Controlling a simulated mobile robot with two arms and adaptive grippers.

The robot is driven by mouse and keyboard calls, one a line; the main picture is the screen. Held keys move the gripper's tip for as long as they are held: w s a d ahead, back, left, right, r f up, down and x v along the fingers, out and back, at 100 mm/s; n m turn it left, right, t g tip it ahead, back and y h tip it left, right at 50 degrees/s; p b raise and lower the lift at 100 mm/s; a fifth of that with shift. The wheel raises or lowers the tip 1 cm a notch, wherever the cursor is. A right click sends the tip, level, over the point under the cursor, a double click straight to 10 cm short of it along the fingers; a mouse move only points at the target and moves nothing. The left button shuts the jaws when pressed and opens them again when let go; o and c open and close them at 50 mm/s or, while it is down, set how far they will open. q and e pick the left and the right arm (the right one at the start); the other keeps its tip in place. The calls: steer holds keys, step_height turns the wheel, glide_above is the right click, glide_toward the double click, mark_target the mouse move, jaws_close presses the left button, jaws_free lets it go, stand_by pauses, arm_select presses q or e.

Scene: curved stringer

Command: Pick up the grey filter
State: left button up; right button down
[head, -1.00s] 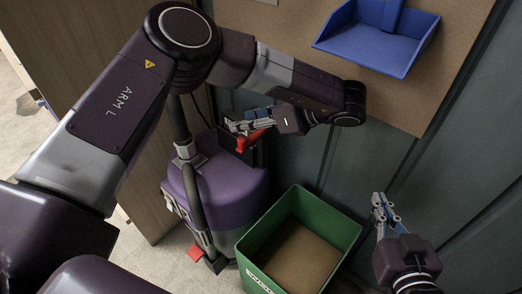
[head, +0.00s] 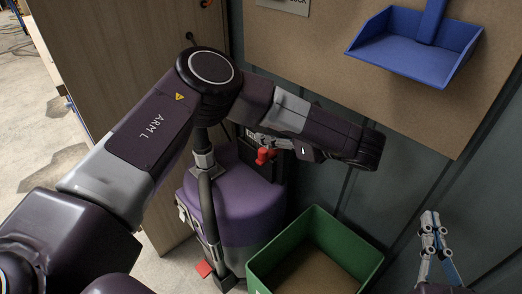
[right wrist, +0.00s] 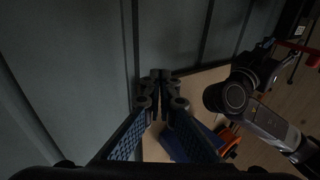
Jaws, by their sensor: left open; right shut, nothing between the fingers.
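I cannot make out a grey filter for certain in any view. A purple canister vacuum (head: 235,205) with a dark hose stands on the floor in the head view. My left gripper (head: 256,138) is open at the vacuum's upper back, just above a red part (head: 265,156). I cannot tell whether its fingers touch that part; my arm and the dark surroundings hide the detail. My right gripper (head: 430,222) is shut and empty at the right, away from the vacuum. Its closed fingertips also show in the right wrist view (right wrist: 160,78).
A green bin (head: 352,246) stands right of the vacuum. A blue dustpan (head: 410,48) hangs on a tan board (head: 320,60) above. A wooden panel (head: 120,70) rises at the left, with grey wall panels behind. Open floor (head: 35,150) lies at far left.

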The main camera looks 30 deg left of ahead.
mark_target(263, 131)
arm_select(q)
steer(key=b+x, duration=0.1)
steer(key=x, duration=0.4)
steer(key=shift+d+b, duration=0.1)
steer(key=shift+b, duration=0.25)
jaws_close()
arm_select(e)
steer(key=s+r+t+y, duration=0.1)
steer(key=s+r+t, duration=0.2)
steer(key=r, duration=0.6)
steer(key=shift+a+r+t+y, duration=0.25)
steer(key=shift+t+y, duration=0.15)
steer(key=shift+t, duration=0.6)
